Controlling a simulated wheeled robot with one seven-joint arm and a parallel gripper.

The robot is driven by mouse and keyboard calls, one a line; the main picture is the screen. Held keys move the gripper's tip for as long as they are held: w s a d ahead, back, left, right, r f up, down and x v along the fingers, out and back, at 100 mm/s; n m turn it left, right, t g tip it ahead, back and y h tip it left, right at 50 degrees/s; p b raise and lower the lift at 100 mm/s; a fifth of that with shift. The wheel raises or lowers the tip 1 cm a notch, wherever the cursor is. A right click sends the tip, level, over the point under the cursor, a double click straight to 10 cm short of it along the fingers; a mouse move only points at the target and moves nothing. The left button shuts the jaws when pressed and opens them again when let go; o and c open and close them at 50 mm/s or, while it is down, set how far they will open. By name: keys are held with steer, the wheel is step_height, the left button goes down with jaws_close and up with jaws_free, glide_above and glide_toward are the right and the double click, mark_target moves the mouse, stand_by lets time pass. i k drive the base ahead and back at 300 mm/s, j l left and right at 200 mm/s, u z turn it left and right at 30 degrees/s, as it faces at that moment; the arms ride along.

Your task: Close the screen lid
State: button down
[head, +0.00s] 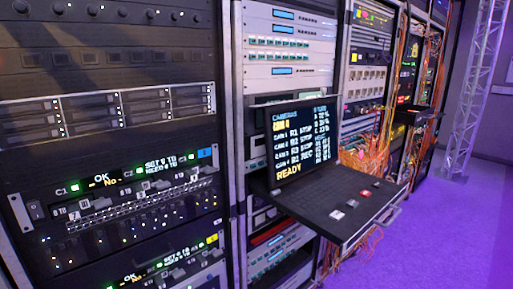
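The screen lid (303,140) stands raised, close to upright, at the back left of a black pull-out console tray (318,200). Its lit face shows camera text and the word READY. The tray sticks out of the middle rack and carries a few small buttons, one of them red (365,193). A silver handle (390,213) sits at its front right edge. My gripper is not in view, and nothing touches the lid.
A rack of dark units (110,130) fills the left. Orange cables (370,150) hang in a tangle behind and below the tray. A second pull-out tray (418,110) stands further back. A truss (476,90) rises at the right. The purple floor (440,240) at right is clear.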

mark_target(300, 136)
steer(key=i+j+z, duration=0.1)
steer(key=i+j, duration=0.25)
steer(key=i, duration=0.25)
steer(key=i+j+z, duration=0.15)
steer(key=i+j, duration=0.25)
steer(key=i, duration=0.2)
